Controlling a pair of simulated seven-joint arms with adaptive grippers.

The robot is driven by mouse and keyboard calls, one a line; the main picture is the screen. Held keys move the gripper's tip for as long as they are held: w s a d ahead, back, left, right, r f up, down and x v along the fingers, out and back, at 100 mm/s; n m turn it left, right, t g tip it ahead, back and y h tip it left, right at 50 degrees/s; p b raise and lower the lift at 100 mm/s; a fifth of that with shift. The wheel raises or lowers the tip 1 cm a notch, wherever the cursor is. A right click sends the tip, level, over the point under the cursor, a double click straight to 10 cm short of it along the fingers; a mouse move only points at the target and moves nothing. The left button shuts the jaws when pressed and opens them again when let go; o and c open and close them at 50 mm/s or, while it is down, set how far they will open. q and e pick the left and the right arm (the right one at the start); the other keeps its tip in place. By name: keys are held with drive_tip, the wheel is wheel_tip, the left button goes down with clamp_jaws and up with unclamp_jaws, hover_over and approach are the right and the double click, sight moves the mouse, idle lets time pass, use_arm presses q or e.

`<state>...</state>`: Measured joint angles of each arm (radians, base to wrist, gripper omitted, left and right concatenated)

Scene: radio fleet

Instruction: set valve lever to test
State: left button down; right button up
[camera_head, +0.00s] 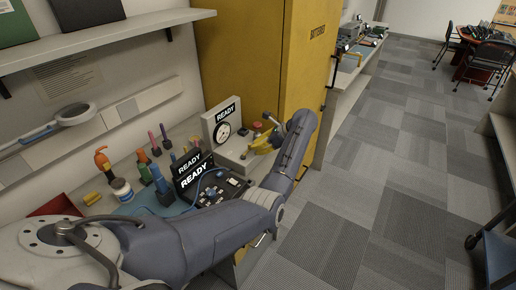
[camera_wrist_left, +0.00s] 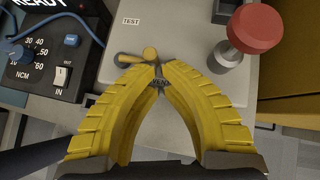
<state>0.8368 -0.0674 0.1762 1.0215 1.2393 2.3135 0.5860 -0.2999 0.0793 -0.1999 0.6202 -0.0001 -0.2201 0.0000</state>
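A TEST label (camera_wrist_left: 131,21) lies up and left of the knob. A VENT label shows between my fingers. My left gripper (camera_wrist_left: 157,70) has yellow fingers that come close together at the tips, right at the lever. The tips partly hide it, and I cannot tell whether they press on it. In the head view my left gripper (camera_head: 262,143) is over the pale gauge unit (camera_head: 211,122), which reads READY. My right gripper is not in view.
A red knob (camera_wrist_left: 255,28) stands right of the lever. A black instrument (camera_wrist_left: 45,45) with dials and a blue cable is at left. A yellow cabinet (camera_head: 240,50) stands behind the gauge unit. Open carpeted floor lies right.

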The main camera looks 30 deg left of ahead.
use_arm(q)
drive_tip(key=shift+w+a, duration=0.15)
drive_tip(key=shift+a, duration=0.2)
drive_tip(key=shift+w+a, duration=0.1)
drive_tip(key=shift+a, duration=0.15)
drive_tip(key=shift+w+a, duration=0.1)
drive_tip(key=shift+a, duration=1)
drive_tip(key=shift+s+d, duration=0.45)
drive_tip(key=shift+d, duration=0.2)
drive_tip(key=shift+w+d, duration=0.1)
idle(0.4)
